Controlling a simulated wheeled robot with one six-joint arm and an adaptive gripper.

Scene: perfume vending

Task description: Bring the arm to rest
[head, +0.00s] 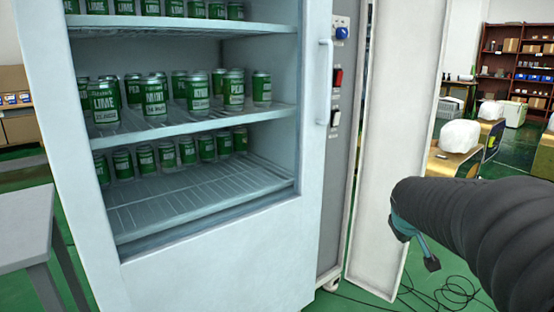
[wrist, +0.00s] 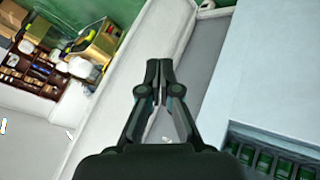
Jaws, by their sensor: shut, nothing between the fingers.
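My gripper (wrist: 159,72) is in the middle of the wrist view, with its fingertips together and nothing between them. In the head view my gripper (head: 432,264) shows at the lower right, partly hidden behind the dark, ribbed arm sleeve. It is in front of the open white door panel (head: 385,130), to the right of the vending cabinet (head: 225,255). I cannot tell whether it touches the panel.
The cabinet's shelves hold several green cans (head: 155,95). A side panel with a red switch (head: 337,77) is right of them. A grey table (head: 25,225) stands at left. Cables (head: 455,290) lie on the green floor at right. Brown shelving (head: 515,65) stands behind.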

